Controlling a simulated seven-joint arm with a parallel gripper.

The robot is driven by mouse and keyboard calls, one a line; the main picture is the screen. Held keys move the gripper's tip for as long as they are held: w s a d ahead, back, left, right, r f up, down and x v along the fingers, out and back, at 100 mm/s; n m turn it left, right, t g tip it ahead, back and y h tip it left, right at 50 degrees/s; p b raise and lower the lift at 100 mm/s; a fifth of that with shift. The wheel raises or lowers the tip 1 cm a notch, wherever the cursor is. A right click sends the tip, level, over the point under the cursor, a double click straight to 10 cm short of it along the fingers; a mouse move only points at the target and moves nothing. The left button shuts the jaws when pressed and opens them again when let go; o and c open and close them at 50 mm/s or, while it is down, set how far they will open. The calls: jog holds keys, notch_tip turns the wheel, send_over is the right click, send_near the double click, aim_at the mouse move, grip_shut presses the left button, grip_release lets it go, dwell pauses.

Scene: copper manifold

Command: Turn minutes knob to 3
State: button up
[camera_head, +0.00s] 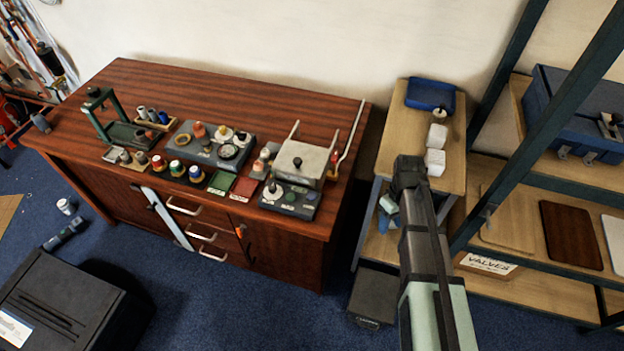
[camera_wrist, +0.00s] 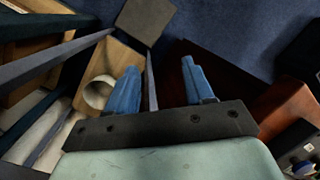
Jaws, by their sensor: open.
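No readable label marks the minutes knob. A small control box (camera_head: 289,199) at the desk's front right carries a dark knob (camera_head: 272,187) and several round parts; its scale is too small to read. A grey panel (camera_head: 205,154) with round dials and knobs stands left of it. In the wrist view, part of a device with a round dark knob (camera_wrist: 303,165) shows at the lower right; I cannot tell which device it is. My gripper (camera_wrist: 160,75) has blue fingers spread apart with nothing between them. It is away from the desk's devices, right of the desk.
A brown desk (camera_head: 290,85) bears jars, a stand (camera_head: 130,130) and a white box (camera_head: 303,163). A narrow wooden shelf (camera_head: 392,120) with a blue tray (camera_head: 430,95) and white blocks stands to its right. A dark metal rack (camera_head: 500,180) is farther right.

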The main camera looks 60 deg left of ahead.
jog(key=s+a+r+n+t+y, duration=0.1)
jog(key=s+a+r+n, duration=0.3)
jog(key=s+a+r, duration=1.1)
jog(key=n, duration=0.3)
send_near(272, 186)
jog(key=shift+t+y, duration=0.3)
jog(key=shift+y, duration=0.1)
jog(key=f, duration=0.8)
jog(key=shift+s+d+f, duration=0.25)
jog(key=shift+s+d, duration=0.05)
jog(key=shift+d, duration=0.05)
jog(key=shift+m, duration=0.3)
grip_shut()
